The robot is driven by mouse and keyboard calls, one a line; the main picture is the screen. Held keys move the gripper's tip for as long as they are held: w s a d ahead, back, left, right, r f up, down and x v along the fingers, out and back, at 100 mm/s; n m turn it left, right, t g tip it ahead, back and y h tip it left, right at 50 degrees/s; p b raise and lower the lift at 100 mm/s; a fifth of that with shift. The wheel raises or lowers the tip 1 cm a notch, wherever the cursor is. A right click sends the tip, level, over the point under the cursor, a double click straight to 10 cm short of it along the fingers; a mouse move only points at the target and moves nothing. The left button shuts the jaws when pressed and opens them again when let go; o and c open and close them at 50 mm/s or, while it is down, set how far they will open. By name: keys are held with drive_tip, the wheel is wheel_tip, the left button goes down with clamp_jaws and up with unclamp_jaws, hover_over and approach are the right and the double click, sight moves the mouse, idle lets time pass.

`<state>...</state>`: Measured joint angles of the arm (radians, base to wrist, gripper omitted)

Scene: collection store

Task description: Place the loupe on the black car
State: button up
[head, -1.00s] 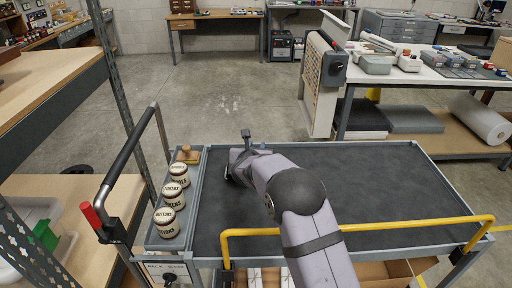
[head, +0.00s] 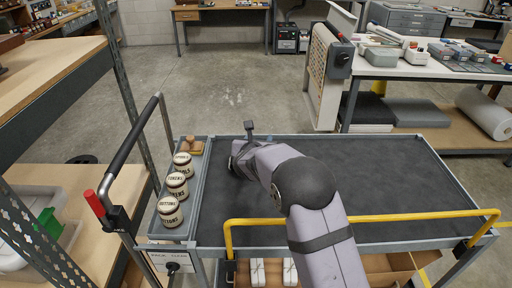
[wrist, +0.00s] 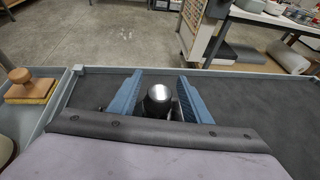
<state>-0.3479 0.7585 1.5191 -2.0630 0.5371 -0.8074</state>
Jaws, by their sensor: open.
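A short black cylinder with a shiny, pale top (wrist: 158,97) stands between my blue fingers in the wrist view; it looks like the loupe. My gripper (wrist: 154,93) is open, with a finger on either side of it, and a gap shows on both sides. In the head view my own arm hides the fingers and this cylinder; they are low over the left part of the cart's dark mat (head: 370,190). I cannot make out a black car in any view.
Several labelled jars (head: 176,185) and a wooden stamp (head: 193,146) stand in the cart's left side tray. A yellow rail (head: 360,220) runs along the near edge. The mat's right part is clear. A white table (head: 400,66) with small items stands behind at right.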

drive_tip(key=b+v, duration=0.1)
drive_tip(key=v, duration=0.8)
drive_tip(key=shift+s+r+b, duration=0.15)
drive_tip(key=shift+s+b, duration=0.2)
drive_tip(key=shift+s, duration=0.05)
